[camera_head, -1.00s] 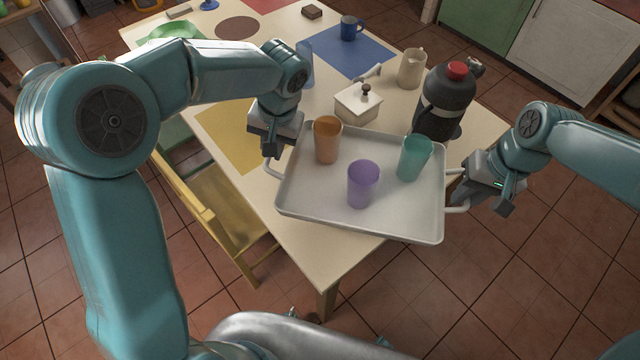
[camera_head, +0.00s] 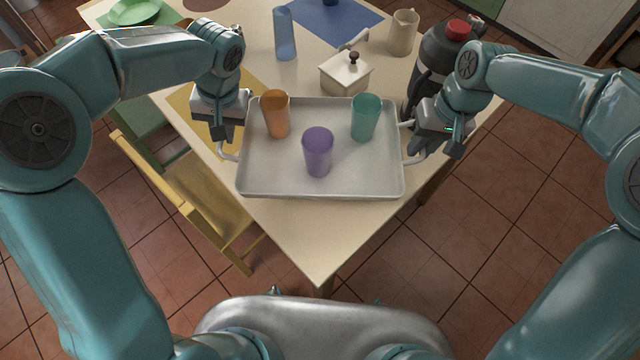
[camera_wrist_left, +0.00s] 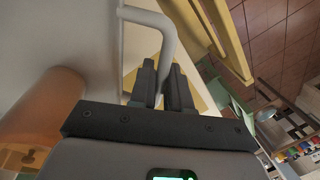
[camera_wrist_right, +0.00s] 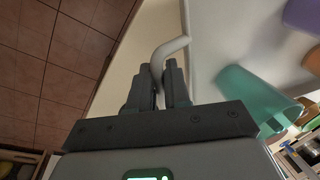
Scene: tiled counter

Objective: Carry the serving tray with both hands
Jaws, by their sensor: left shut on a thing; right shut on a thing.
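The pale grey serving tray (camera_head: 270,182) is level above the near corner of the table. It bears an orange cup (camera_head: 275,115), a purple cup (camera_head: 317,152) and a teal cup (camera_head: 364,118), all upright. My left gripper (camera_head: 222,142) is shut on the tray's left handle, and its fingers show around the bar in the left wrist view (camera_wrist_left: 170,85). My right gripper (camera_head: 428,148) is shut on the right handle, which also shows between the fingers in the right wrist view (camera_wrist_right: 160,80). I cannot tell the gap between tray and table.
Behind the tray stand a white lidded box (camera_head: 345,76), a blue glass (camera_head: 285,35), a cream pitcher (camera_head: 403,33) and a dark flask with a red cap (camera_head: 440,48), close to my right arm. A yellow chair (camera_head: 190,190) stands left of the table (camera_head: 310,235).

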